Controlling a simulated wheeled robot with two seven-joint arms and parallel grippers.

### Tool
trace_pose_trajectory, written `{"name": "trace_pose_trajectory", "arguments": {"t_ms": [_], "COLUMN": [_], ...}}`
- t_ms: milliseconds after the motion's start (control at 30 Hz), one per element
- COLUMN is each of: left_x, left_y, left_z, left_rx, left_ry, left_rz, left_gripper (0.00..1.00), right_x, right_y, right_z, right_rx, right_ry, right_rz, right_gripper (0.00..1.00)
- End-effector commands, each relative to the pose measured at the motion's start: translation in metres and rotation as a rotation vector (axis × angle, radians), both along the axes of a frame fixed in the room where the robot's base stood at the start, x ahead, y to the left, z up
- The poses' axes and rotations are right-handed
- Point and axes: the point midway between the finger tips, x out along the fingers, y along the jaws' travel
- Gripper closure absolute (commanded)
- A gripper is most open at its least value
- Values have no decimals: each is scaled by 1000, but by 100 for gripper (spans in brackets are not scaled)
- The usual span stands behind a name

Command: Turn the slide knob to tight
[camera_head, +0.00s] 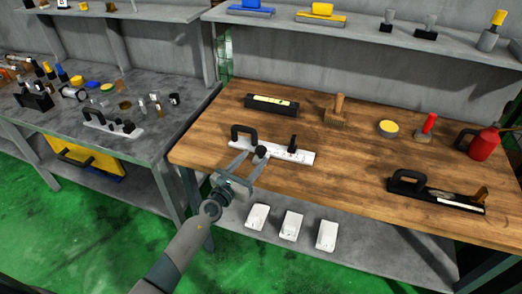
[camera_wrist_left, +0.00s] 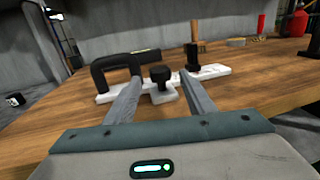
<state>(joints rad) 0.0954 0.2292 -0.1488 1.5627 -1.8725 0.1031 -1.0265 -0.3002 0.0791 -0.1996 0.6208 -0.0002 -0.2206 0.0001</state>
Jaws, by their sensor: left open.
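A white slide plate (camera_head: 298,155) lies on the wooden bench, with a black arched handle on its left end and a black post near its right end. The black slide knob (camera_head: 262,151) stands between them; the knob also shows in the left wrist view (camera_wrist_left: 160,75). My left gripper (camera_head: 250,158) reaches in from the front, low over the plate. Its fingers are open, one on each side of the knob, which sits between them in the left wrist view (camera_wrist_left: 158,90). I cannot tell whether a finger touches it. My right gripper is not in view.
On the wooden bench (camera_head: 350,190) stand a level (camera_head: 272,104), a brush (camera_head: 336,112), a yellow-topped tin (camera_head: 388,128), a red-handled tool (camera_head: 428,126), a red can (camera_head: 483,144) and a black plane (camera_head: 435,193). The bench's middle is clear. White boxes (camera_head: 292,225) lie on the lower shelf.

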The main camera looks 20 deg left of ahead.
Motion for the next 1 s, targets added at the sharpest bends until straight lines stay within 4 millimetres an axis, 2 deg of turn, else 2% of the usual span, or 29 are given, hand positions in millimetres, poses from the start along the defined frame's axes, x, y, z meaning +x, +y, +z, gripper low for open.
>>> {"name": "trace_pose_trajectory", "arguments": {"t_ms": [33,200,400,833,1000], "left_x": [10,35,53,58,58], "left_y": [-2,-8,-12,-14,-13], "left_z": [0,0,0,0,0], "left_rx": [0,0,0,0,0], "left_ry": [-2,-1,-1,0,0], "left_rz": [1,1,0,1,1], "left_gripper": [51,51,51,51,91], "right_x": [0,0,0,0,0], "right_y": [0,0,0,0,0], "right_z": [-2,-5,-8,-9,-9], "right_rx": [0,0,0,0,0], "right_ry": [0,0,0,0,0], "right_rz": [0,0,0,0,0], "right_gripper": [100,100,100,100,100]}}
